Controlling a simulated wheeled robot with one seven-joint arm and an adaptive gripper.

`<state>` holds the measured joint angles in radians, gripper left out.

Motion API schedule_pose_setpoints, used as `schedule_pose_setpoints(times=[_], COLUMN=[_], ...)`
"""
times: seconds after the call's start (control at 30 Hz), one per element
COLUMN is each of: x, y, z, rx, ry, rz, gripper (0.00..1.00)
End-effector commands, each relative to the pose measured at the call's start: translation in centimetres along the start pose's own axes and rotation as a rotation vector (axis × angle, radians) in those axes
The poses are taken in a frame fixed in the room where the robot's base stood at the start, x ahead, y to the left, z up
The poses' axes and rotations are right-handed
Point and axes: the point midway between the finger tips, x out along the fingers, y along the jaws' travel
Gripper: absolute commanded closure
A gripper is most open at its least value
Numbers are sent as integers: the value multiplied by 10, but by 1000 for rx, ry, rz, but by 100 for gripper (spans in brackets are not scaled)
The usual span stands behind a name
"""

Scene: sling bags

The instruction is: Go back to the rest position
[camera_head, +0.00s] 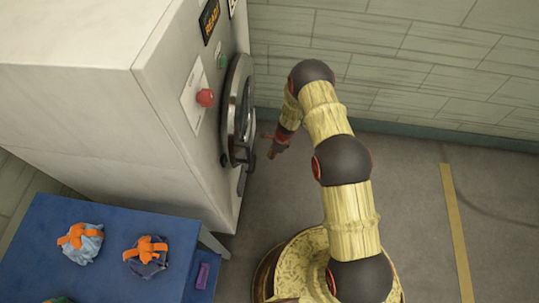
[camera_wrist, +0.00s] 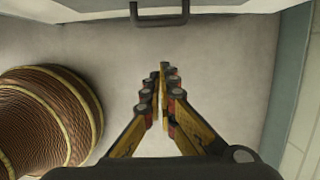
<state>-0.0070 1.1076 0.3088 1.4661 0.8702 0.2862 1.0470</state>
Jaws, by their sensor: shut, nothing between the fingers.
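My gripper (camera_head: 274,149) is at the end of my arm, close to the front of a white machine. It is shut and empty. In the wrist view my gripper (camera_wrist: 163,72) shows its fingertips together, pointing toward a dark handle (camera_wrist: 160,18) at the top of the picture. A gap of bare floor shows between the fingertips and the handle. In the head view the round door (camera_head: 238,110) of the machine sits just left of my gripper and looks shut, though its edge is partly hard to see.
The white machine (camera_head: 85,60) carries a red button (camera_head: 205,97). A blue table (camera_head: 50,225) in front holds sling bags with orange straps (camera_head: 79,236), (camera_head: 147,247) and a purple item (camera_head: 203,275). Grey floor (camera_head: 420,190) with a yellow line (camera_head: 455,230) is clear to the right.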

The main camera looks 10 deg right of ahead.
Motion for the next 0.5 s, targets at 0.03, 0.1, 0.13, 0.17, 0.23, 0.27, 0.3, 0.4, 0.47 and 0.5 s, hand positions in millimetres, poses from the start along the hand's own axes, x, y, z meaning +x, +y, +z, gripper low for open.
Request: schedule_pose_setpoints(times=[0.03,0.1,0.13,0.17,0.23,0.27,0.3,0.4,0.47,0.5], x=[-3,-4,-4,-4,-4,-4,-4,-4,-4,-4], y=[0,0,0,0,0,0,0,1,4,8], z=[0,0,0,0,0,0,0,0,2,3], rx=[0,0,0,0,0,0,-1,-33,-77,-123], ry=[0,0,0,0,0,0,0,-1,-8,-14], rz=[1,1,1,1,1,0,0,2,15,28], gripper=[100,100,100,100,100,100,100,100,100,100])
